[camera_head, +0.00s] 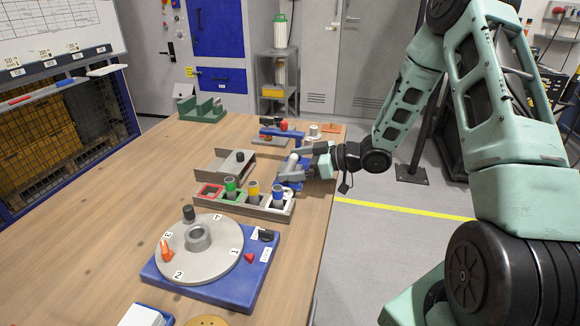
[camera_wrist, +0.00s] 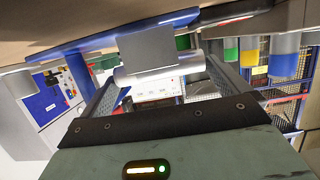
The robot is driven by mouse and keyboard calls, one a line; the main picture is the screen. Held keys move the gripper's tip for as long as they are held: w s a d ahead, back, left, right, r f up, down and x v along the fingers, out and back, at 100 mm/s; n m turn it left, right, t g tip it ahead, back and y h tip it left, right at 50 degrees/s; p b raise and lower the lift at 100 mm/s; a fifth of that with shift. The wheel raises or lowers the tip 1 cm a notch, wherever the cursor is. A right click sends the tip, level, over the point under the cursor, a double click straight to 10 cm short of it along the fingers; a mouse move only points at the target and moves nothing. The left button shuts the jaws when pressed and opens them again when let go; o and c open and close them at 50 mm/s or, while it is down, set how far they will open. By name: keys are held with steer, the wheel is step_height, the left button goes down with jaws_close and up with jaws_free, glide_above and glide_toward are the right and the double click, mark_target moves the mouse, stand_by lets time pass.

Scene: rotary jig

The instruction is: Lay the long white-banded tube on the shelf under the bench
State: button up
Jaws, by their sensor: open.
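A pale tube (camera_head: 291,162) lies by a blue support at the right edge of the bench (camera_head: 110,215). In the wrist view the tube (camera_wrist: 160,75) shows as a light cylinder lying across between the fingers, partly covered by a grey block; its white band is hard to tell apart. My gripper (camera_head: 297,165) is open, its fingers one on each side of the tube; in the wrist view the gripper (camera_wrist: 163,88) has a visible gap beside the tube. No shelf under the bench is visible.
Left of the gripper stands a grey tray (camera_head: 254,207) with green, yellow and blue banded tubes. A round grey turntable (camera_head: 213,262) on a blue base is in front. A blue fixture (camera_head: 282,134) stands behind the gripper. Open floor (camera_head: 375,240) lies right of the bench.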

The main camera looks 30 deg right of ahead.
steer(key=c, duration=0.8)
steer(key=shift+r, duration=0.1)
steer(key=shift+c, duration=0.2)
